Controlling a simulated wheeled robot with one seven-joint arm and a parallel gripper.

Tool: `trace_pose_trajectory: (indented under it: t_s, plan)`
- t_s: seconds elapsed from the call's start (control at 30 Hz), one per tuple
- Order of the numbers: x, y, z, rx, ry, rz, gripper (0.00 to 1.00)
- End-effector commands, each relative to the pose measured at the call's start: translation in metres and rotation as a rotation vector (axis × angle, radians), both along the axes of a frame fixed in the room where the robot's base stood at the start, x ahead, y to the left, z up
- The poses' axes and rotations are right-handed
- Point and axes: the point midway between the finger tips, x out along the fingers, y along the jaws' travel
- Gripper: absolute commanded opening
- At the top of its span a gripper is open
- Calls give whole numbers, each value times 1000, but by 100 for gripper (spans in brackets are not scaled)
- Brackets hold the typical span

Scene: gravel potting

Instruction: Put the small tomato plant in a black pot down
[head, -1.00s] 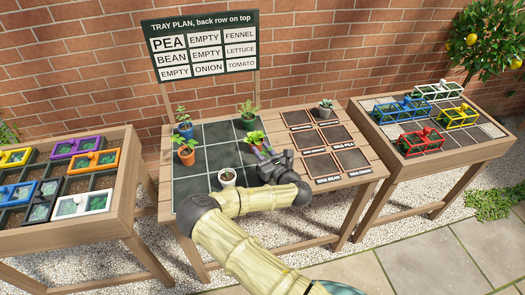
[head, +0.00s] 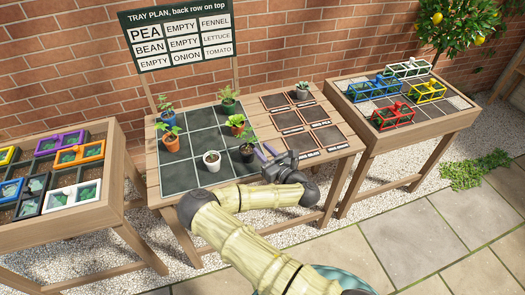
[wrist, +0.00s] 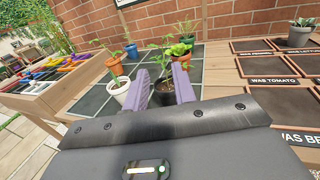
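The small tomato plant in a black pot (head: 247,154) stands upright on the dark grid tray (head: 178,180), in the front right cell. The wrist view shows the pot (wrist: 165,95) just beyond my fingertips, in line with the gap between them. My gripper (head: 264,152) is at the tray's right edge, to the right of the pot. Its two purple fingers are apart, and in the head view they look clear of the pot. The sign (head: 180,40) reads TOMATO at its lower right.
A white pot (head: 212,161) stands left of the black pot, and a leafy plant in an orange pot (head: 236,129) behind it. More potted plants stand at the tray's back and left. Labelled dark squares (head: 290,119) lie on the right. Side tables hold coloured crates.

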Motion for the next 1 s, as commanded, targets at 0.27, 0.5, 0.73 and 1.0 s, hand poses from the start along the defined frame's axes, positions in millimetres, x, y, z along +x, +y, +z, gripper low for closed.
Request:
trace_pose_trajectory:
  t_s: [0.27,0.5,0.73,1.0]
  plan:
    - [0,0,0,0,0,0,26]
    - [2,-2,1,13,6,-14,26]
    - [20,-55,10,256,132,-269,26]
    - [19,-144,4,826,377,-732,26]
